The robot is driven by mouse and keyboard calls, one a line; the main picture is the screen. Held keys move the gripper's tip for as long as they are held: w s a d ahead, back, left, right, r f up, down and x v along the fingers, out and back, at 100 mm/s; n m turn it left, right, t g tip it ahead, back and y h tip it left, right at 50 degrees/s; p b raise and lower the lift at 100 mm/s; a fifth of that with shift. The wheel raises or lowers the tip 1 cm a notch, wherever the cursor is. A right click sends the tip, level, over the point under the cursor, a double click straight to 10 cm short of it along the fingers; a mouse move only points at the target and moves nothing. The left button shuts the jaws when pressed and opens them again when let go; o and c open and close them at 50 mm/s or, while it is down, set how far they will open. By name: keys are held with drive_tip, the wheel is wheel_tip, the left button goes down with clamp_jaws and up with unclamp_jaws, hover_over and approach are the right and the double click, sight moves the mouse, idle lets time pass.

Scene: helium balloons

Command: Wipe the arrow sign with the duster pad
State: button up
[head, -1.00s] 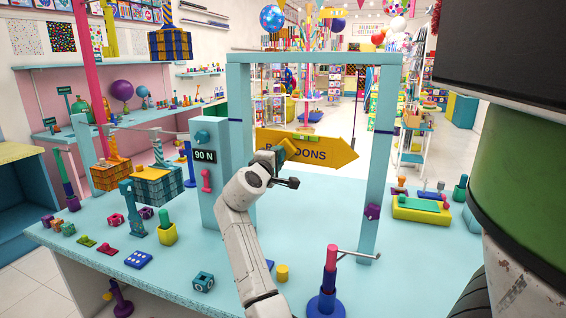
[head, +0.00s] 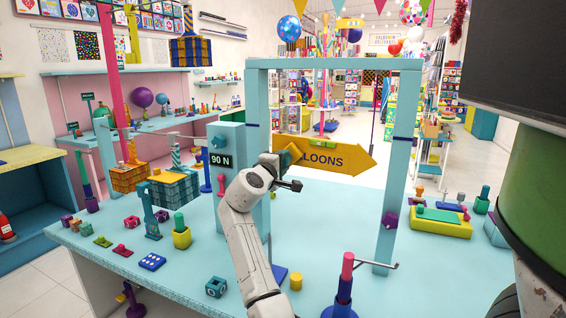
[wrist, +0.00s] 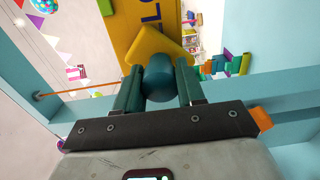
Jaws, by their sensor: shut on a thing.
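The yellow arrow sign (head: 340,160) hangs inside the pale blue frame and points right, with dark letters ending in "LOONS". My gripper (head: 281,170) is at the sign's left end and hides its first letters. In the wrist view my gripper (wrist: 158,92) has its teal fingers shut on the duster pad's rounded teal handle (wrist: 158,80). The duster pad's yellow face (wrist: 160,45) lies just beyond the fingertips, in front of the sign (wrist: 143,15). The pad appears against the sign or very close; I cannot tell whether they touch.
The pale blue frame's right post (head: 393,170) stands right of the sign. A "90 N" post (head: 226,175) stands to the left. A pink and blue peg stand (head: 344,285) is at the table's front.

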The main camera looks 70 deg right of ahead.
drive_tip(key=shift+w+a+p, duration=0.15)
drive_tip(key=shift+a+p, duration=0.15)
drive_tip(key=shift+a, duration=1.1)
drive_tip(key=shift+w+a+p, duration=0.15)
drive_tip(key=shift+a+p, duration=0.15)
drive_tip(key=shift+a, duration=1.1)
drive_tip(key=a, duration=0.3)
drive_tip(key=shift+w, duration=0.2)
drive_tip(key=shift+d, duration=0.1)
drive_tip(key=d, duration=0.6)
drive_tip(key=shift+s+d, duration=0.25)
drive_tip(key=shift+s, duration=0.1)
drive_tip(key=shift+s+d+b, duration=0.15)
drive_tip(key=shift+d+b, duration=0.2)
drive_tip(key=shift+d, duration=0.7)
